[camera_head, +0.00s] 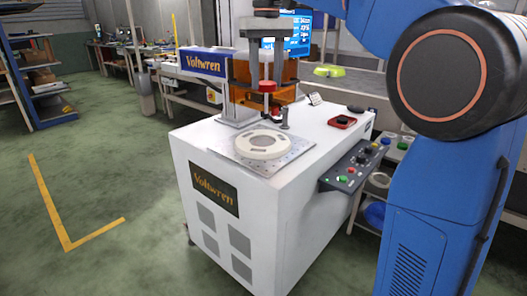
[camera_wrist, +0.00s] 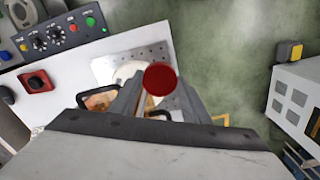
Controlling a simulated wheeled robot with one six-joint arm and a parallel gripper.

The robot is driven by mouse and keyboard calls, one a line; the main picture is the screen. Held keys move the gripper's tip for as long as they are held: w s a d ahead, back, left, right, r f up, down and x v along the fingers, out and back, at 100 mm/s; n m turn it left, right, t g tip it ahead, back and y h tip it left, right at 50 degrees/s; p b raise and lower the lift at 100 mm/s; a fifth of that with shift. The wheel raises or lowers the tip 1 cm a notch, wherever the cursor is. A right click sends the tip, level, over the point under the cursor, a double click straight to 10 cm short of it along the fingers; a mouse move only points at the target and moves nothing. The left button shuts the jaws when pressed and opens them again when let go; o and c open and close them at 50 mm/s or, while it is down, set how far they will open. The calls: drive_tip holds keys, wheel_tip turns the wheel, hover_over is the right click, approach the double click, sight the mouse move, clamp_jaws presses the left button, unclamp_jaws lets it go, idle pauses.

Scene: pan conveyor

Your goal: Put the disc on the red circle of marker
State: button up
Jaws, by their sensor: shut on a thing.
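My gripper (camera_head: 267,80) hangs over the white Voltwren machine, pointing down, its fingers shut on a small red disc (camera_head: 267,87). In the wrist view the red disc (camera_wrist: 160,78) sits between the fingertips (camera_wrist: 159,92). Below and apart from it, a cream round fixture (camera_head: 284,143) with grey patches lies on a perforated metal plate (camera_head: 293,158). In the wrist view the disc partly covers this fixture (camera_wrist: 128,70). I cannot make out a red circle on the marker; it may be hidden or too small to see.
A blue-labelled marker head (camera_head: 203,63) and orange shield (camera_head: 285,72) stand behind the plate. A red square with a dark knob (camera_head: 343,121) and a button panel (camera_head: 357,162) are to the right. The white top (camera_head: 315,120) between is mostly clear.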

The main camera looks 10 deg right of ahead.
sight(266, 169)
wheel_tip(266, 169, down, 26)
drive_tip(key=shift+r, duration=0.25)
idle(0.3)
drive_tip(key=o, duration=1.1)
drive_tip(key=shift+f, duration=0.1)
wheel_tip(266, 169, up, 12)
